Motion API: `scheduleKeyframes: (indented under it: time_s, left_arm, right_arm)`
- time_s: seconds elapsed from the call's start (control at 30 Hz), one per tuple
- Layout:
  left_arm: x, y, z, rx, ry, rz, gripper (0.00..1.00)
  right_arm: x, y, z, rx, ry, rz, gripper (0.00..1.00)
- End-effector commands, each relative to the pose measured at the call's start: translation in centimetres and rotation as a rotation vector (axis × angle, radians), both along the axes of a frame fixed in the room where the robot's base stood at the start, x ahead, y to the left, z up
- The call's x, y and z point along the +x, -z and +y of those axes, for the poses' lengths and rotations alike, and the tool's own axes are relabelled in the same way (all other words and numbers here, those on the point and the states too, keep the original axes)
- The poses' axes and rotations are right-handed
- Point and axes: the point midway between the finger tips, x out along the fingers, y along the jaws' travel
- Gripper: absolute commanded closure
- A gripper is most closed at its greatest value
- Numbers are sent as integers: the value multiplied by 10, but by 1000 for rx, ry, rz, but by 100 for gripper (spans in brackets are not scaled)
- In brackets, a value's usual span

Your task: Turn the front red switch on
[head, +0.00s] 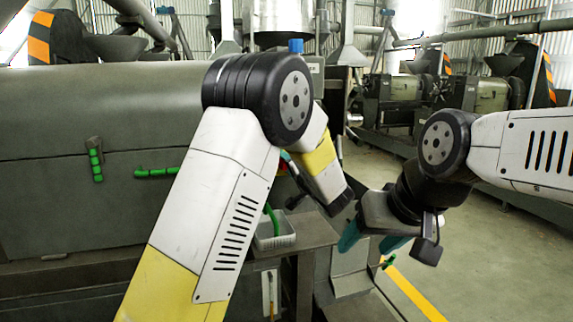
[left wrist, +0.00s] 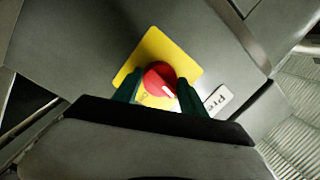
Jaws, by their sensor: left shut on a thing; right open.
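The red switch (left wrist: 158,76) is a round red knob with a white mark on a yellow plate (left wrist: 153,45) on a grey panel. In the left wrist view my left gripper (left wrist: 159,93) has one teal finger on each side of the knob and is shut on it. In the head view a teal fingertip of my left gripper (head: 285,157) shows beside a bit of red at the machine, and my arm hides most of the switch. My right gripper (head: 371,240) is open and empty, with its teal fingers pointing down over the aisle.
A large green machine (head: 75,190) with green handles fills the left. A grey basket (head: 276,240) sits on a ledge below my left gripper. A white label (left wrist: 217,100) is beside the yellow plate. The floor aisle (head: 480,240) at right is clear.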

Motion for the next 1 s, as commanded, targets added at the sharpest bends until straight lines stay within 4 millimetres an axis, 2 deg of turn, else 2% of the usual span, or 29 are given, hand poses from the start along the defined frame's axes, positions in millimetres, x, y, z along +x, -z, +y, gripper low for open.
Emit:
scheduleKeyframes:
  time_s: [1.0]
  left_arm:
    - [-1,6,2,907,4,284,91]
  right_arm:
    - [0,0,0,0,0,0,37]
